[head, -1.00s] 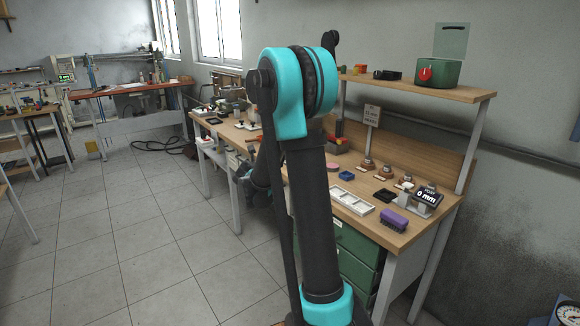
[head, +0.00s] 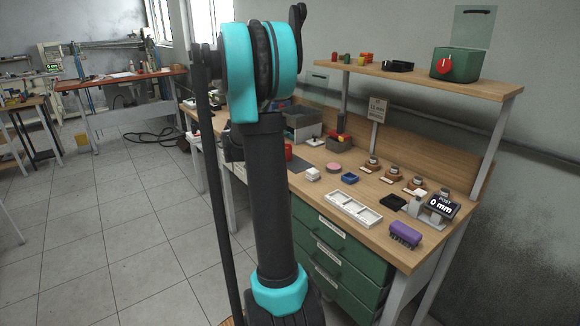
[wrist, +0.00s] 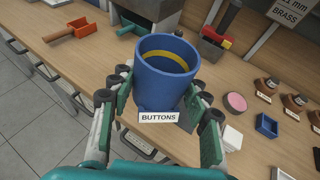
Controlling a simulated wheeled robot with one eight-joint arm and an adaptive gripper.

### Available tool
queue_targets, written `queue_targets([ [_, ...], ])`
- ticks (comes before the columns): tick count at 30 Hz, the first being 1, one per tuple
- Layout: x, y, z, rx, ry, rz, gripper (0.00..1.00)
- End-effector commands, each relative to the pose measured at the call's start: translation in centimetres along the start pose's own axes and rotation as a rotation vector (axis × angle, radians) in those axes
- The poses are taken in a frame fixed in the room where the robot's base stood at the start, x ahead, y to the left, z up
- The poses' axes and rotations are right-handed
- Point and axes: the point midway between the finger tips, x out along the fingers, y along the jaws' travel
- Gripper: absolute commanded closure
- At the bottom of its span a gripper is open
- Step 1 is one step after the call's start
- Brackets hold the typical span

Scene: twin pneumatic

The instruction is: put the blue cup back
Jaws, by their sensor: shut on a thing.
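The blue cup (wrist: 166,70) has a yellow band inside its rim and a white label reading BUTTONS (wrist: 159,117). It fills the middle of the wrist view, and I see into its open top. My gripper (wrist: 157,95) is shut on it, with one green-padded finger on each side. The cup looks upright above the wooden workbench; whether its base touches the bench I cannot tell. In the head view my own arm hides the cup and the gripper.
The workbench (head: 310,187) carries a pink disc (head: 333,168), a blue tray (head: 349,178), a white compartment tray (head: 353,209), a purple brush (head: 405,235) and a grey box (head: 303,122). An orange scoop (wrist: 82,27) lies at the wrist view's upper left. A raised shelf (head: 420,77) spans the back.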

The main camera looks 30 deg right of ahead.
Motion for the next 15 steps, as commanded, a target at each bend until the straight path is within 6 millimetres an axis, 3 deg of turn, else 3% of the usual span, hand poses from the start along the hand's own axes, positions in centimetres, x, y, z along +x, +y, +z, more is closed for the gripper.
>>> queue_targets([
  [1,1.1,-2.1,1.7,0.018,-0.002,-0.05,0.85],
  [6,3.0,-7.6,5.8,0.07,-0.01,-0.178,0.85],
  [12,3.8,-10.9,8.2,0.1,-0.016,-0.253,0.85],
  [15,4.2,-11.4,8.0,0.105,-0.017,-0.264,0.85],
])
